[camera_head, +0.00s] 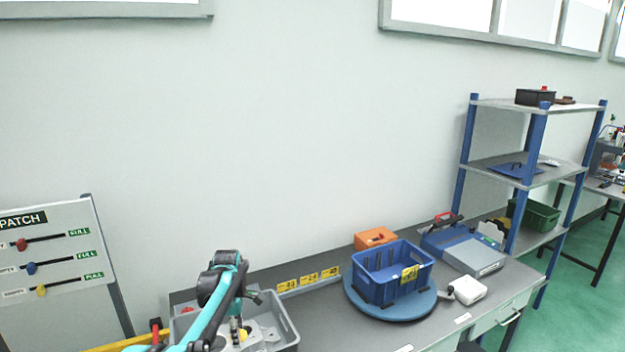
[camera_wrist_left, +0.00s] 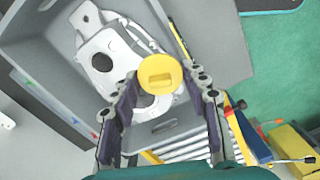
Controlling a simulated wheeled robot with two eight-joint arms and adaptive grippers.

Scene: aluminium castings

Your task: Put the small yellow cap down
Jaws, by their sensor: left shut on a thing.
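The small yellow cap (camera_wrist_left: 160,74) is round with a raised bar across it, and it sits between the fingertips of my left gripper (camera_wrist_left: 160,82) in the left wrist view. The gripper is shut on it, above a grey bin (camera_wrist_left: 221,40) that holds a pale metal casting (camera_wrist_left: 108,45) with round holes. I cannot tell how far the cap is above the casting. In the head view my teal left arm hides much of the bin (camera_head: 284,317). My right gripper does not show.
A blue crate (camera_head: 384,290) stands on a round blue turntable (camera_head: 412,309) on the grey bench. An orange box (camera_head: 375,237) is behind it, and a white device (camera_head: 469,290) is to its right. A blue-posted shelf (camera_head: 534,177) stands at the right.

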